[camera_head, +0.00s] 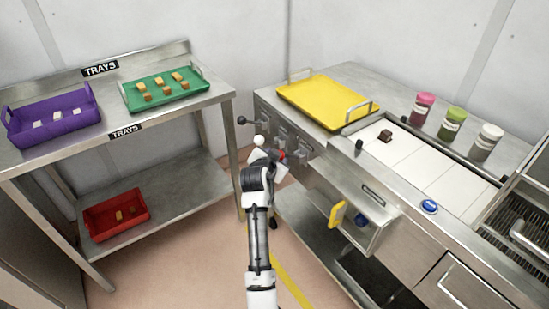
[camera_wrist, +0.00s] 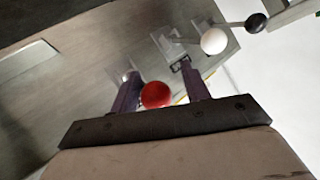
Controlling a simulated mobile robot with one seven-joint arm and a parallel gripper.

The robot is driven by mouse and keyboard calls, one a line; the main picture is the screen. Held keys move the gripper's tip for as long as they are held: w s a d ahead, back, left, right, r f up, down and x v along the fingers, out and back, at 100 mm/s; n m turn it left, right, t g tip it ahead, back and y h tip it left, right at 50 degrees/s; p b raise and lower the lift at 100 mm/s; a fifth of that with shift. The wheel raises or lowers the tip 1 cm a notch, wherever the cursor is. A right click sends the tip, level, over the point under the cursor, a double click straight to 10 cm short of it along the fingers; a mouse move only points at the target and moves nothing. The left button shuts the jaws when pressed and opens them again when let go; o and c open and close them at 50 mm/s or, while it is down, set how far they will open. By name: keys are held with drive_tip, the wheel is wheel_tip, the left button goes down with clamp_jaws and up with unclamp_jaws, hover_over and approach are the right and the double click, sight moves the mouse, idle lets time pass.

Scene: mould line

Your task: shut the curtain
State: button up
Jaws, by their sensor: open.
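I cannot make out a curtain in either view. Three ball-ended levers stand on the left end of the steel mould line: a black knob (camera_head: 242,120), a white knob (camera_head: 259,140) and a red knob (camera_head: 281,155). My gripper (camera_head: 274,158) is at the red one. In the wrist view, the red knob (camera_wrist: 156,95) shows between the two spread fingers of my gripper (camera_wrist: 160,76); I cannot tell whether they touch it. The white knob (camera_wrist: 214,41) and black knob (camera_wrist: 256,22) are beyond the right finger.
The steel counter (camera_head: 375,85) holds a yellow tray (camera_head: 325,100), a dark brown block (camera_head: 385,136) and pink, green and white jars. At left, a rack holds purple, green and red trays. Floor lies between.

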drive_tip(key=shift+d+r+h, duration=0.3)
drive_tip(key=shift+d+r, duration=0.45)
drive_tip(key=shift+d, duration=0.1)
drive_tip(key=a+f+b+v, duration=0.1)
drive_tip(key=b+v, duration=0.2)
drive_tip(key=v, duration=1)
drive_tip(key=shift+s+a, duration=0.2)
drive_tip(key=shift+s, duration=0.2)
drive_tip(key=shift+f, duration=0.1)
